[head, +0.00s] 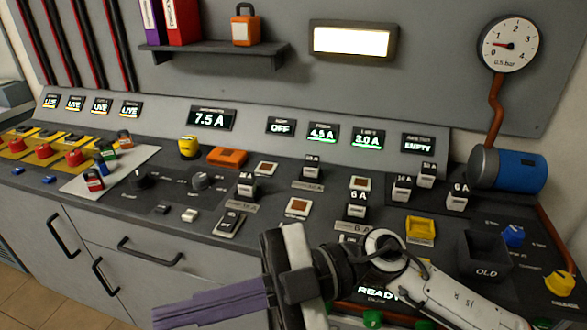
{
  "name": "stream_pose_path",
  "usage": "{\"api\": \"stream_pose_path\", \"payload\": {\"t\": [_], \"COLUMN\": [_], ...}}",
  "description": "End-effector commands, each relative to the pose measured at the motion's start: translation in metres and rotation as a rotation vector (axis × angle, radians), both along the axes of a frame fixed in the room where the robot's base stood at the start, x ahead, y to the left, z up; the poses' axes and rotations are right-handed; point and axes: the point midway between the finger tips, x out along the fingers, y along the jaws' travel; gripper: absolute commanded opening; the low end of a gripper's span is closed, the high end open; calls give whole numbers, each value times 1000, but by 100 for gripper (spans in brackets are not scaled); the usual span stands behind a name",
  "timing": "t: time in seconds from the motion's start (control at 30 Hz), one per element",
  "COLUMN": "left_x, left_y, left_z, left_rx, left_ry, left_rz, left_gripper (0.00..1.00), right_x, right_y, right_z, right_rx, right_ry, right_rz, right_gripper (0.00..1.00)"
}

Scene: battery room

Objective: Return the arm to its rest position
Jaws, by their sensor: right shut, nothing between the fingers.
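My right arm comes in from the lower right of the head view, in front of the console (130,225). My right gripper (160,316) points to the left with its long purple fingers together and nothing between them. It hangs in front of the drawers and cabinet doors, apart from the things on the console top. The arm hides part of the console's front right, including some of the panel by the lit "READY" display (378,293). My left gripper does not show.
Several numbered black-and-white blocks (246,187) stand on the console. A dark bin marked "OLD" (487,272), a yellow block (420,229) and a blue cylinder (520,170) with a gauge (508,45) are at the right. Free room lies before the drawers (150,262).

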Motion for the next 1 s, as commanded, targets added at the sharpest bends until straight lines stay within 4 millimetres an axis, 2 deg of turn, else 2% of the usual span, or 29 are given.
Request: {"api": "stream_pose_path", "payload": {"t": [0.1, 0.17, 0.23, 0.27, 0.33, 0.4, 0.47, 0.5, 0.57, 0.63, 0.7, 0.8, 0.9, 1.0], "left_x": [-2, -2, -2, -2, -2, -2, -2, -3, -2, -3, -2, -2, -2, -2], "left_y": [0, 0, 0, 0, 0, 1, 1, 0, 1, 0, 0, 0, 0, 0], "left_z": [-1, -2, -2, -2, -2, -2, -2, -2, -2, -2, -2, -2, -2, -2], "left_rx": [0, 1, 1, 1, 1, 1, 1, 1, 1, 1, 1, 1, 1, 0], "left_ry": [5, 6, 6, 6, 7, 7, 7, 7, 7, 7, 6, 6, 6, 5], "left_rz": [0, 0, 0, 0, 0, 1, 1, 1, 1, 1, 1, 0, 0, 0], "left_gripper": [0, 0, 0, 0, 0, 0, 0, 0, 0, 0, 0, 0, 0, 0], "right_x": [40, 69, 102, 116, 142, 158, 163, 162, 156, 140, 118, 78, 38, 6], "right_y": [-5, -18, -39, -51, -80, -109, -133, -148, -170, -194, -215, -241, -261, -273], "right_z": [21, 20, 4, -8, -44, -87, -126, -153, -194, -240, -284, -338, -378, -403], "right_rx": [258, 349, 417, 433, 438, 408, 359, 318, 248, 152, 46, -112, -252, -354], "right_ry": [162, 241, 339, 382, 484, 573, 647, 692, 761, 839, 914, 1012, 1094, 1151], "right_rz": [-238, -389, -579, -665, -865, -1040, -1172, -1252, -1360, -1468, -1559, -1655, -1711, -1738], "right_gripper": [0, 0, 0, 0, 0, 0, 0, 0, 0, 0, 0, 0, 0, 0]}}
